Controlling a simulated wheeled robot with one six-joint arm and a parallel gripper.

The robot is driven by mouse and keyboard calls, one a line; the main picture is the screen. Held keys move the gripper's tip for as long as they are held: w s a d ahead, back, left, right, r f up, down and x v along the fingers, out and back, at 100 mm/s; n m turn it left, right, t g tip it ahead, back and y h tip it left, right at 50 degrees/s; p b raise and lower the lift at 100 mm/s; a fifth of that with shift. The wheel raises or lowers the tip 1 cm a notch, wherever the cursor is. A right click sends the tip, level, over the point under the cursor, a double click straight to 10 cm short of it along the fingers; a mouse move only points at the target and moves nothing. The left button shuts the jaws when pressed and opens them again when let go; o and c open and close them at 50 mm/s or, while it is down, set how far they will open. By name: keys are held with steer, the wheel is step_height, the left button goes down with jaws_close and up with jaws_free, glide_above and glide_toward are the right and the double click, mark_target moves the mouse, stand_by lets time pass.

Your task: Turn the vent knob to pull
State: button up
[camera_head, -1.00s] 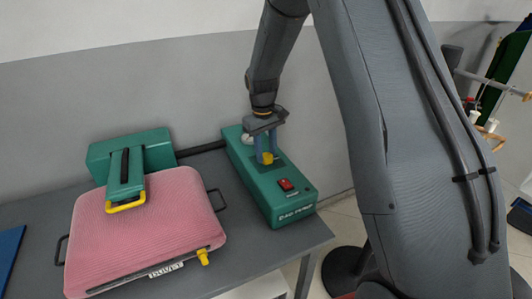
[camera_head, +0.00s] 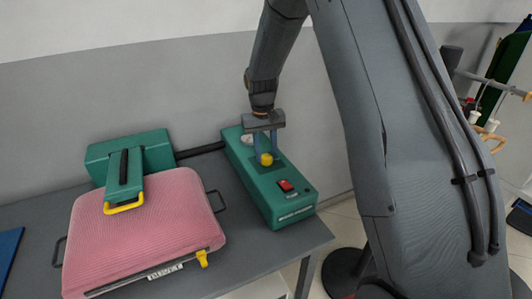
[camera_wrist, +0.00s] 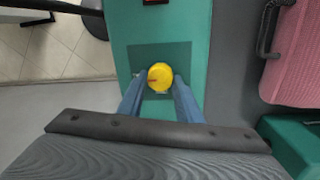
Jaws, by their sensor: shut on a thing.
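The yellow vent knob (camera_head: 267,159) stands on top of the green control box (camera_head: 290,207), on a darker square plate. In the wrist view the knob (camera_wrist: 160,77) is round, with a small red mark pointing toward the left. My gripper (camera_head: 265,155) reaches down from above, its blue fingers on either side of the knob. In the wrist view my gripper (camera_wrist: 160,82) is shut on the knob, one finger at each side. Any lettering around the knob is too small to read.
A red switch (camera_head: 285,185) sits on the same box, nearer its front end. A gauge (camera_head: 246,139) is behind the knob.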

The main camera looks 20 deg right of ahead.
mark_target(265, 156)
steer(key=shift+w, duration=0.1)
steer(key=o, duration=1)
steer(key=shift+o, duration=0.2)
steer(key=shift+r, duration=0.1)
steer(key=shift+a+r+b, duration=0.2)
steer(key=shift+r+b, duration=0.85)
steer(key=shift+r, duration=2.75)
steer(key=s+f, duration=0.2)
steer(key=s, duration=1.2)
steer(key=s+d+f+t, duration=0.1)
steer(key=s, duration=1.2)
steer(key=shift+s+f+y, duration=0.3)
steer(key=shift+s+f, duration=0.05)
steer(key=shift+s, duration=0.05)
